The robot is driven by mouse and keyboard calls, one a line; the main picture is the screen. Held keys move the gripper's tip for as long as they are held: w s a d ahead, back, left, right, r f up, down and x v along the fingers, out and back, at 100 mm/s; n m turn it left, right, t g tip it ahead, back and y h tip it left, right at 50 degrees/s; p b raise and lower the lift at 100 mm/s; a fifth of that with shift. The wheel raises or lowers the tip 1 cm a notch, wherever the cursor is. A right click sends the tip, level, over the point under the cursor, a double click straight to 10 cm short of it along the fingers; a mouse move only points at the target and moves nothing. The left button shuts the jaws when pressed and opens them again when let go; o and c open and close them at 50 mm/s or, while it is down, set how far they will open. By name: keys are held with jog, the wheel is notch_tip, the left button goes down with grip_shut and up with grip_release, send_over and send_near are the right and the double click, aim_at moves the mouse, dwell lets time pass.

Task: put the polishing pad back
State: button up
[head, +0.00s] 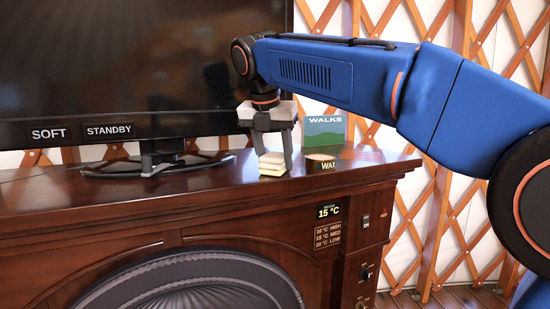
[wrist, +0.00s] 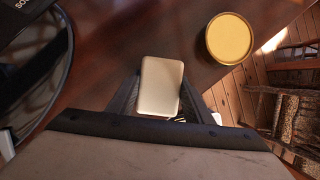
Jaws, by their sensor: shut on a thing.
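The polishing pad looks like a small cream block (head: 272,168) in the head view, low over the dark wooden cabinet top. My gripper (head: 273,157) points down from above and is shut on it, one finger on each side. In the wrist view the pad (wrist: 161,82) shows as a pale rounded rectangle between the fingers, its near end close to the gripper body. I cannot tell whether its underside touches the cabinet top.
A large television (head: 120,70) stands on the cabinet (head: 120,203) at left, its foot (head: 150,168) near my gripper. A green "WALKS" card (head: 324,130) stands behind the tin. The cabinet's right edge is close beyond the tin.

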jog(key=o, duration=1.1)
jog(key=v, duration=1.2)
jog(key=shift+w+r, duration=0.1)
